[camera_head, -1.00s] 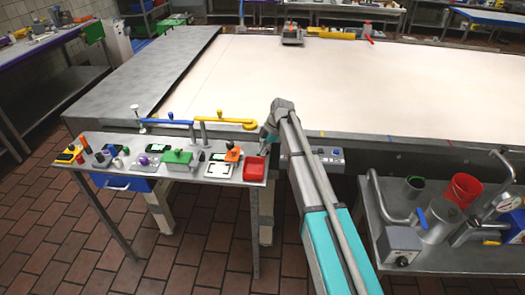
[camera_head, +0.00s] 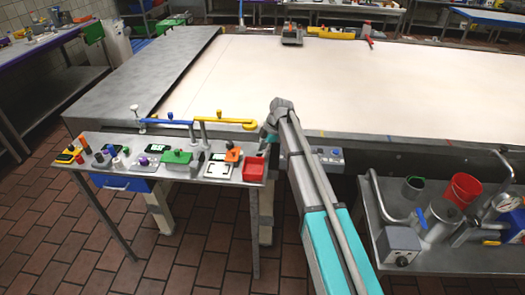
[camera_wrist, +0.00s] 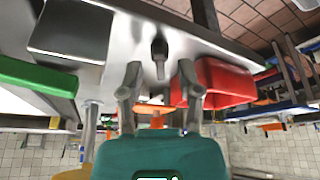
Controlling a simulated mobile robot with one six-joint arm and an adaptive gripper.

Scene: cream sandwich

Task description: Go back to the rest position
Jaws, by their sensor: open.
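My gripper (camera_head: 266,139) is at the end of my bent arm, by the right end of the small metal side table (camera_head: 215,142). In the head view my arm partly hides it. In the wrist view its two fingers (camera_wrist: 160,88) are spread apart and nothing is held between them. A red bin (camera_head: 254,169) stands on the table's right end, close to the gripper. It also shows in the wrist view (camera_wrist: 222,82), beside and partly behind the right finger. An orange object (camera_wrist: 157,118) shows beyond the gap between the fingers.
A blue and yellow pipe rail (camera_head: 233,120) runs along the table's back edge. An orange-topped device (camera_head: 233,154) and a green box (camera_head: 177,156) sit on the table. The large pale worktop (camera_head: 330,85) lies behind. A right-hand cart holds a red bucket (camera_head: 463,188).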

